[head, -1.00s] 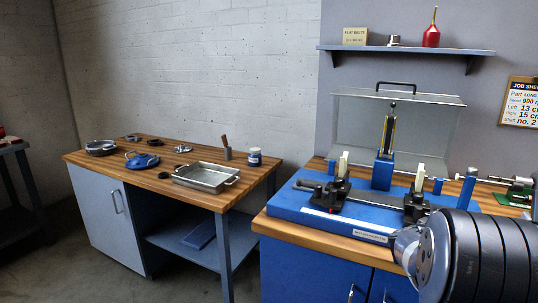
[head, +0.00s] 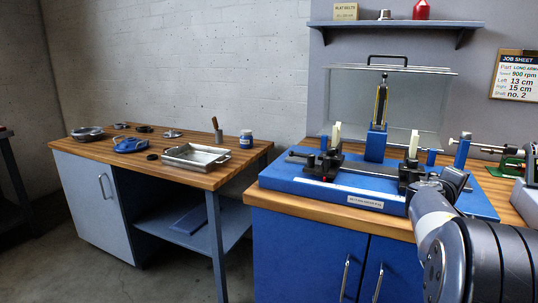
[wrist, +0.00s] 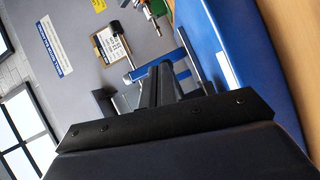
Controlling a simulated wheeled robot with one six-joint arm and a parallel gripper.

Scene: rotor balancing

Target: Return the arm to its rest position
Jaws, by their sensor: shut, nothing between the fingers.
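My gripper (wrist: 161,84) shows in the wrist view with its two dark fingers together and nothing between them. It points past the blue balancing machine base toward the wall. In the head view my arm (head: 440,225) stands at the right front, before the bench; its fingers cannot be made out there. The blue balancing machine (head: 335,192) sits on the right bench, with black supports and a blue post on it. Its blue base also shows in the wrist view (wrist: 240,55), right of the fingers.
A clear guard with a black handle (head: 388,60) stands behind the machine. A shelf (head: 395,25) and job sheet (head: 515,75) are on the wall. The left wooden bench (head: 100,150) holds a metal tray (head: 196,157), a blue jar (head: 246,140) and small parts. Floor shows between the benches.

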